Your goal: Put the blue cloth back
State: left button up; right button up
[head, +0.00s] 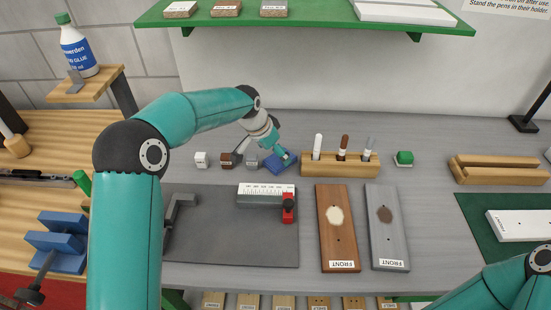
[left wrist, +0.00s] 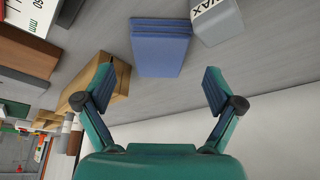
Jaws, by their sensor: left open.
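The blue cloth (head: 271,165), a folded stack, lies on the grey bench left of the wooden pen holder. In the left wrist view the cloth (left wrist: 160,48) lies ahead of my left gripper (left wrist: 160,84). The jaws are spread apart with nothing between them, and the cloth's near edge is just beyond the fingertips. In the head view my left gripper (head: 284,157) is at the cloth and hides part of it. My right arm shows at the lower right, but its gripper is out of view.
The pen holder (head: 339,168) with three pens stands close right of the cloth. A grey wax block (head: 251,162) is close on its left, beside brown and white blocks. A grey mat (head: 230,250), brown board (head: 337,240) and grey board (head: 388,235) lie in front.

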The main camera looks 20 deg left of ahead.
pick_arm(q)
jog(key=v, duration=0.7)
jog(key=shift+s+r+b, duration=0.2)
jog(key=shift+r+b, duration=0.15)
jog(key=shift+b, duration=0.05)
jog(key=shift+a, duration=0.1)
